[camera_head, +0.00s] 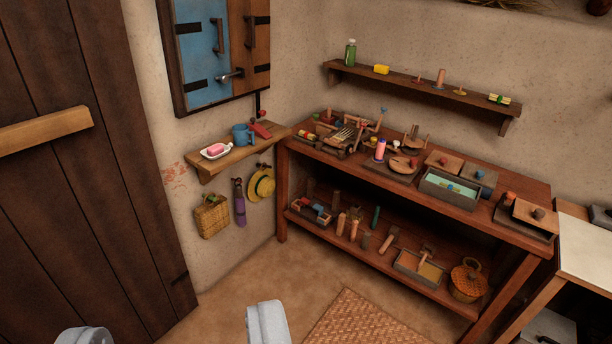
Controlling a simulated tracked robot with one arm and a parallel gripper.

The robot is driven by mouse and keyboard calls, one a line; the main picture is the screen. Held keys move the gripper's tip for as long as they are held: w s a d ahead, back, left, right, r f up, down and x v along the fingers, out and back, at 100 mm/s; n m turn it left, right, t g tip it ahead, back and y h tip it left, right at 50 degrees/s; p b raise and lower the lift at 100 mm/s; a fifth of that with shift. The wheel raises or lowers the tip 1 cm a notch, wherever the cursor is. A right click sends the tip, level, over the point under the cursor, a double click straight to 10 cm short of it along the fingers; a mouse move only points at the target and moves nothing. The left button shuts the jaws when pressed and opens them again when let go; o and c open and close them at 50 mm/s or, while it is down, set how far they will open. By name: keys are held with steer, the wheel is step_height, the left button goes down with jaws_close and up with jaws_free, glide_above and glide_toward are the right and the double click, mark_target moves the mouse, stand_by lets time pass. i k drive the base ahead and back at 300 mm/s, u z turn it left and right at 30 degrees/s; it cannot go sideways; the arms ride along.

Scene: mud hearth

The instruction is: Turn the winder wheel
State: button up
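A wooden workbench (500,223) stands against the back wall, with several small devices on top. A round wooden disc (403,164) with a small red knob lies on a dark base in the middle of the bench top. Another round wooden piece with an upright post (416,142) stands behind it. I cannot tell for sure which of these is the winder wheel. My gripper (176,329) shows at the bottom edge as two pale fingertips set wide apart. It is open, with nothing visible between the fingers, and far from the bench.
A small wall shelf (205,171) holds a soap dish and a blue mug (242,134); a basket (211,217) and hat (261,185) hang below. A woven mat (360,320) lies before the bench. A dark door (95,210) is left. Bare floor lies between.

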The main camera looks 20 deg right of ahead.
mark_target(402, 166)
steer(key=i, duration=2.85)
steer(key=z, duration=2.3)
steer(key=i, duration=1)
steer(key=u, duration=0.1)
